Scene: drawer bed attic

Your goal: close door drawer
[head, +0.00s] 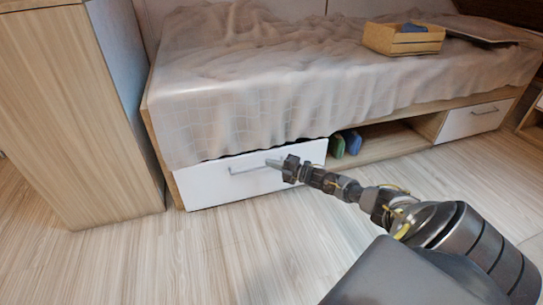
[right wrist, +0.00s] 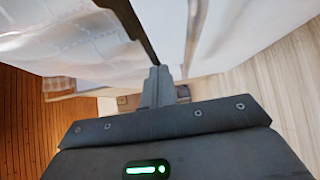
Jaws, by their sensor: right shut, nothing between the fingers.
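The white drawer front (head: 235,178) is at the left end of the bed's base in the head view, with a grey bar handle (head: 250,169). A dark gap shows along its top edge under the hanging cover, so it appears slightly pulled out; how far is unclear. My right gripper (head: 272,162) is shut and empty, with its tips at the right part of the drawer front, near the handle's right end. Whether they touch is unclear. In the right wrist view the shut fingers (right wrist: 158,75) point towards a pale panel (right wrist: 245,25). My left gripper is not in view.
A wooden cabinet (head: 75,110) stands left of the bed. The draped bed cover (head: 250,80) hangs above the drawer. An open shelf holds green and blue items (head: 345,143). Another white drawer (head: 473,120) is at right. The wooden floor (head: 200,255) in front is clear.

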